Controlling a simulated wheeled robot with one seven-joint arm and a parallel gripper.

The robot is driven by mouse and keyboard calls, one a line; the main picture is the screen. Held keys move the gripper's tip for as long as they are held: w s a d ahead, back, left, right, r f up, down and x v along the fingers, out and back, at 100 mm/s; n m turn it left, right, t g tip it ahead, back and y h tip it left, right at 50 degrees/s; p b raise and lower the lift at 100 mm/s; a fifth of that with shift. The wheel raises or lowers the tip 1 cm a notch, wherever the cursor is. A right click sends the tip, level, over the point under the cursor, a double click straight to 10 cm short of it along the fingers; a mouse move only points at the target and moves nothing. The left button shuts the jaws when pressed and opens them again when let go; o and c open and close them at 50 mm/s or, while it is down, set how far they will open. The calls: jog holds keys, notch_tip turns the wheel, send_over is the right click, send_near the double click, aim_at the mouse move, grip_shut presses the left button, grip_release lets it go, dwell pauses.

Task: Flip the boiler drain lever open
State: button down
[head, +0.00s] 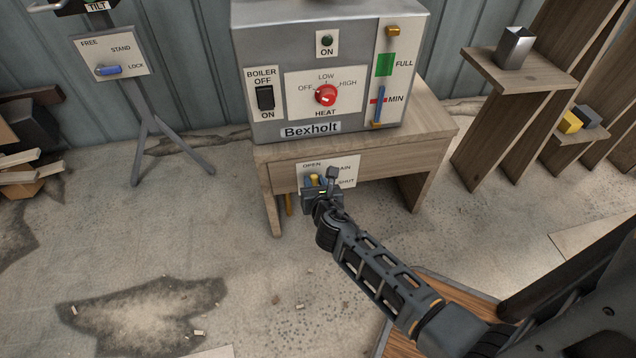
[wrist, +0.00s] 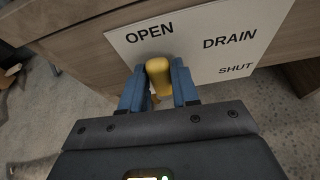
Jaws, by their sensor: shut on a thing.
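The boiler drain lever (wrist: 157,72) has a yellow handle and shows in the wrist view just under the word OPEN on the white drain plate (wrist: 196,45). My gripper (wrist: 158,88) has a blue finger on each side of the handle and is shut on it. In the head view my gripper (head: 319,184) is at the left part of the plate, below the word OPEN, with a bit of the yellow lever (head: 314,179) showing. SHUT is at the plate's lower right. The lever's pivot is hidden behind my gripper.
The grey Bexholt boiler (head: 330,75) stands on a wooden table (head: 420,125) above the plate. A sign stand (head: 150,120) is at the left, and wooden shelves (head: 520,80) are at the right. The concrete floor left of my arm is mostly clear.

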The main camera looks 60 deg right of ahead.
jog(key=shift+w+a+n, duration=0.25)
jog(key=shift+n, duration=0.05)
jog(key=shift+f+g, duration=0.1)
jog(key=shift+g, duration=0.2)
jog(key=c, duration=0.9)
grip_release()
jog(key=p+v, duration=0.2)
jog(key=v, duration=0.5)
jog(key=shift+s+a+p, duration=0.25)
jog(key=shift+a+p, duration=0.05)
jog(key=shift+p, duration=0.1)
